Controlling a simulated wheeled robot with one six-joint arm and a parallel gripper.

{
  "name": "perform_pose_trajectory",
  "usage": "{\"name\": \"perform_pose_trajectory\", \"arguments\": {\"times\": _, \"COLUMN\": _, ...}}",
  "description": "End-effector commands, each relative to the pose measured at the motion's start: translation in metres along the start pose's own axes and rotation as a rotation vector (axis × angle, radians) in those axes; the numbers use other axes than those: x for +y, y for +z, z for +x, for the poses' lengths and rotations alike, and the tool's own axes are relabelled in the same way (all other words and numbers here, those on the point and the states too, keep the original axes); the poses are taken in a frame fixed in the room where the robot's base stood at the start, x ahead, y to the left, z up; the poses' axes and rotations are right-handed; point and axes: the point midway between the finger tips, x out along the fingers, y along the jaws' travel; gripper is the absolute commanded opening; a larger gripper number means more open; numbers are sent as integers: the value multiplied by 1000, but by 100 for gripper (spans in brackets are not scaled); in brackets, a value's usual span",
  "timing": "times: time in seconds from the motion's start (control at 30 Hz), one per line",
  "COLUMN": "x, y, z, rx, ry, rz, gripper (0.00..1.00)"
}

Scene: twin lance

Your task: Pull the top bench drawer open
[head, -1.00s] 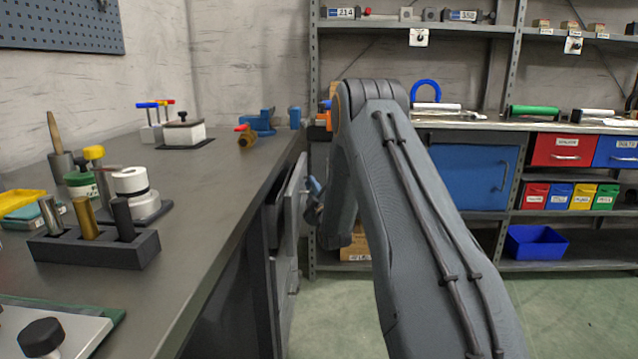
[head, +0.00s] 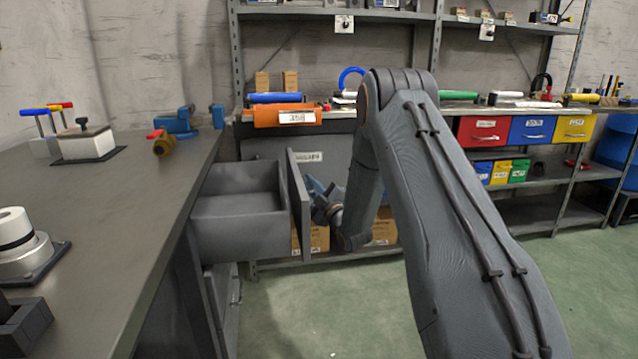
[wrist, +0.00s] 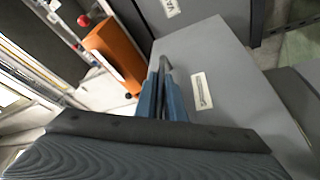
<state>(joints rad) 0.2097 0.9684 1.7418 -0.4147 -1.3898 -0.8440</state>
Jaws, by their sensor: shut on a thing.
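The top bench drawer (head: 238,222) is grey and stands well out from the bench (head: 108,215) in the head view. Its inside looks empty. Its front panel (head: 299,206) faces right, toward my arm. My gripper (head: 322,192) is at the outer face of that panel, partly hidden behind my arm. In the wrist view the blue fingers of my gripper (wrist: 163,100) are shut on the dark drawer handle (wrist: 166,66), beside the grey front with its white label (wrist: 201,91).
A lower drawer (head: 224,300) below is nearly flush with the bench. A blue vise (head: 180,123) sits on the bench. Green floor (head: 320,315) is clear at front.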

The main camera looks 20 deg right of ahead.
Motion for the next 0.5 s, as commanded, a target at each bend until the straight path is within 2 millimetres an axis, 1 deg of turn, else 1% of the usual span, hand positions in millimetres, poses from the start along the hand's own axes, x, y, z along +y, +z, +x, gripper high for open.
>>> {"name": "perform_pose_trajectory", "arguments": {"times": 0.13, "x": -3, "y": -3, "z": 1, "rx": 9, "ry": -7, "rz": 3, "gripper": 0}}
{"name": "perform_pose_trajectory", "arguments": {"times": 0.47, "x": -2, "y": -2, "z": 0, "rx": 8, "ry": -7, "rz": 2, "gripper": 0}}
{"name": "perform_pose_trajectory", "arguments": {"times": 0.5, "x": -2, "y": -2, "z": 0, "rx": 8, "ry": -7, "rz": 2, "gripper": 11}}
